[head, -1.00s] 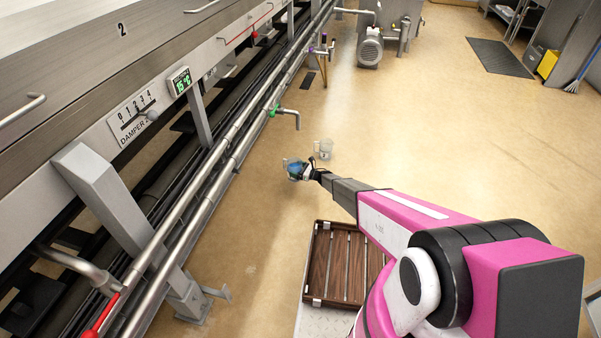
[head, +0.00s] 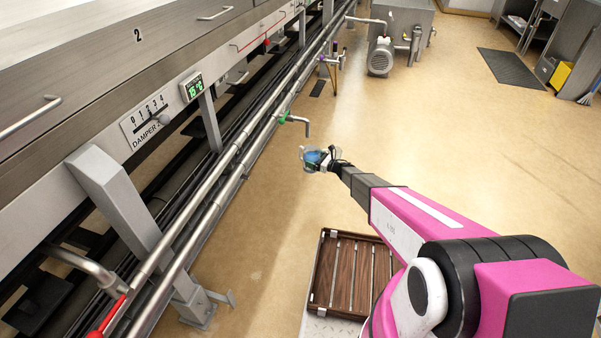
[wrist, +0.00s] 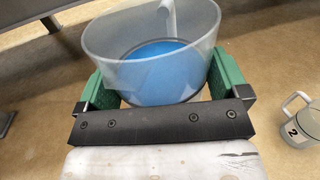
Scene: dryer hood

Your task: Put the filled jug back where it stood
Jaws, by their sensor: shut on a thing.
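A clear jug (wrist: 150,68) with blue liquid in its lower part is between the green fingers of my gripper (wrist: 163,82). The gripper is shut on it, and its handle is on the far side in the wrist view. The jug looks roughly upright. In the head view the jug (head: 313,157) and my gripper (head: 322,160) are just below the green-handled tap (head: 295,119) in the picture. I cannot tell how high above the floor the jug is. A second pale vessel (wrist: 303,128) marked 2, with a handle, stands right of my gripper in the wrist view.
The long steel machine and its pipes (head: 237,153) run along the left. A wooden slatted tray (head: 346,282) is at the lower middle, beside my arm. A pump (head: 381,57) stands at the back, with a dark mat (head: 511,68) to its right. The floor on the right is open.

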